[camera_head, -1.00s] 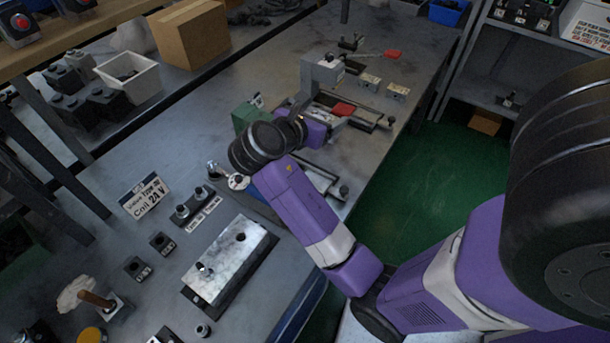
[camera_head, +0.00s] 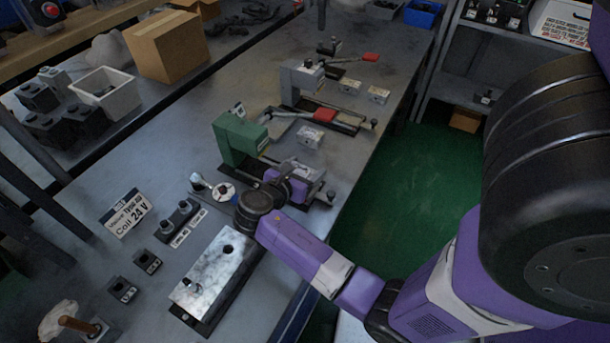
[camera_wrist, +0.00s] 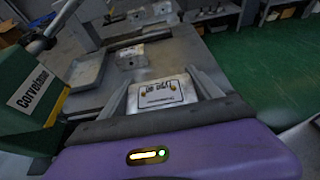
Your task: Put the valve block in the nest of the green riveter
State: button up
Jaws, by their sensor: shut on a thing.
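The green riveter (camera_head: 238,140) stands in the middle of the bench; its green body also shows at the left of the wrist view (camera_wrist: 28,95). My gripper (camera_head: 300,174) is at its right front side, over the near end of the riveter's base. In the wrist view it is shut on a pale metal valve block (camera_wrist: 160,94) with a printed label and small brass-coloured spots. The block lies between the two grey fingers. The nest is hidden by my gripper and the block, so I cannot tell whether the block touches it.
Another valve block (camera_head: 309,137) lies behind my gripper. A grey riveter (camera_head: 300,78) with a red-handled lever stands farther back, with more blocks (camera_head: 378,95) beside it. A metal plate (camera_head: 215,272) lies nearer. Green floor (camera_head: 400,185) is right of the bench.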

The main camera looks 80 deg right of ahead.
jog(key=shift+f, duration=1.35)
jog(key=shift+f, duration=0.1)
jog(key=o, duration=1.8)
jog(key=shift+o, duration=0.2)
jog(key=shift+a, duration=0.2)
jog(key=v, duration=1.1)
jog(key=shift+w+a+r+b, duration=0.1)
jog(key=shift+a+r+b, duration=0.15)
jog(key=shift+r+b, duration=0.05)
